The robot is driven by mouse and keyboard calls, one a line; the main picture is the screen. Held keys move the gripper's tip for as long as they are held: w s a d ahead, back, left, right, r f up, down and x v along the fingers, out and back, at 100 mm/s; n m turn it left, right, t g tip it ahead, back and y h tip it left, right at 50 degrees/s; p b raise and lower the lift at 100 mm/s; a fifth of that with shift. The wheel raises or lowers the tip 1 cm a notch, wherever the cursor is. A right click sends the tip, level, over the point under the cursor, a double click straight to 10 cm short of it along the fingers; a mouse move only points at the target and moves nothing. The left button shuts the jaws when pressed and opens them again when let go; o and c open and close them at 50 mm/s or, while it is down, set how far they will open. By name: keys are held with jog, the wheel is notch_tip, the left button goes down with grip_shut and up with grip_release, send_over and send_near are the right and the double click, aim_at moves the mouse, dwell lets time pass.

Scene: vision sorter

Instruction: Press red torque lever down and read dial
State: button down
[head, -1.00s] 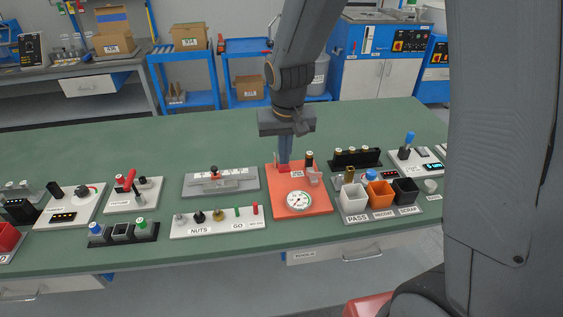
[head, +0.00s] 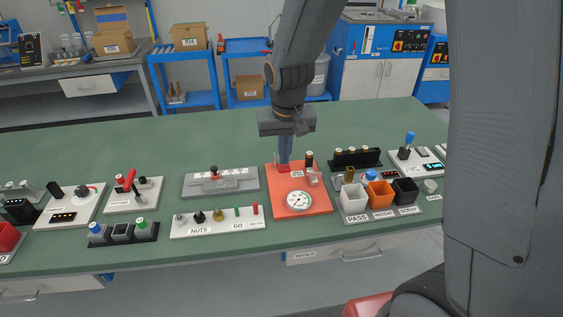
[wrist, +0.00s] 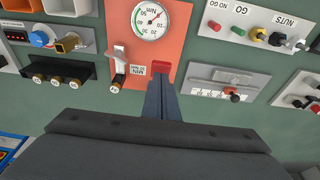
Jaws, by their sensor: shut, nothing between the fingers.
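The orange-red torque station (head: 318,206) lies on the green bench in the head view. Its round white dial (head: 299,200) faces up near the front; it also shows in the wrist view (wrist: 152,20). The dial's numbers and needle are too small to read surely. The red lever (head: 284,168) is at the station's back edge; its red end shows in the wrist view (wrist: 162,68). My gripper (head: 285,160) is shut and empty, pointing down, its tips at the red lever. They appear to touch it, and they hide part of it.
A pale clamp and a dark-bodied peg (head: 309,158) stand right of the lever on the station. White, orange and black bins (head: 380,194) sit to the right. A grey slide gauge (head: 222,182) and a nuts board (head: 218,221) are to the left. The bench behind is clear.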

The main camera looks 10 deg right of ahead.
aim_at(284, 167)
jog(key=shift+f, duration=0.1)
jog(key=shift+f+b, duration=1.55)
jog(key=shift+f, duration=1.3)
jog(key=shift+r, duration=0.15)
jog(key=shift+r+p, duration=4.65)
jog(key=shift+r, duration=0.8)
jog(key=s+d+b, duration=0.1)
jog(key=s+d, duration=0.3)
jog(key=s, duration=0.4)
jog(key=s+d+b, duration=0.2)
jog(key=s+d, duration=0.3)
jog(key=s, duration=0.3)
jog(key=shift+g, duration=0.4)
